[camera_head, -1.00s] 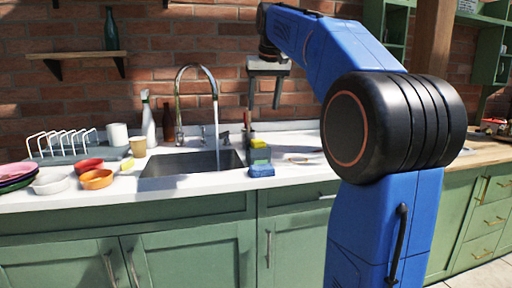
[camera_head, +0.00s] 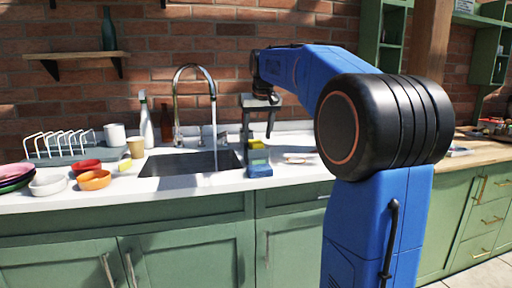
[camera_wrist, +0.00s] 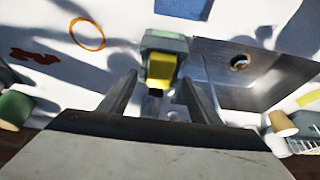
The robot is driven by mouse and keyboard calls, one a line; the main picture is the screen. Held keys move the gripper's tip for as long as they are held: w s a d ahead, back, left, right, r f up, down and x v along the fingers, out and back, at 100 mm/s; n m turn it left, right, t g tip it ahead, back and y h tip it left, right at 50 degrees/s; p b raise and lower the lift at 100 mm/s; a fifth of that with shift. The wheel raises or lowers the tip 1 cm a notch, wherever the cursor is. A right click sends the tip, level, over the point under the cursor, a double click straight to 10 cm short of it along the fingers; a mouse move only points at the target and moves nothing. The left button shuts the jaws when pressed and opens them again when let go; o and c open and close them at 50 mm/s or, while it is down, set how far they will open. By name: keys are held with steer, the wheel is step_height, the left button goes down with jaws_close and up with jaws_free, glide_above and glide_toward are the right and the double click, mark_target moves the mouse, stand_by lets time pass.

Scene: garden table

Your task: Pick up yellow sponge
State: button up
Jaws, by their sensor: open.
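A yellow sponge (camera_head: 255,144) sits upright in or on a grey-green holder (camera_head: 258,157), just right of the sink. In the wrist view the sponge (camera_wrist: 162,68) shows below the holder's pale rim (camera_wrist: 165,42), between my fingers. My gripper (camera_head: 258,132) is open and points down, just above the sponge. In the wrist view, my gripper (camera_wrist: 159,80) has one finger on each side of the sponge, with gaps; contact is not visible. Another small yellow piece (camera_head: 125,167) lies by the tan cup, far left of my gripper.
A blue block (camera_head: 260,171) stands in front of the holder. The sink (camera_head: 180,163) and its running tap (camera_head: 178,95) are to the left. Bowls (camera_head: 94,180), a tan cup (camera_head: 136,148) and a dish rack (camera_head: 60,145) stand farther left. An orange ring (camera_wrist: 87,34) lies on the counter.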

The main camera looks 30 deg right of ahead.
mark_target(257, 142)
steer(key=shift+x, duration=1.45)
steer(key=c, duration=1.1)
step_height(257, 142, up, 10)
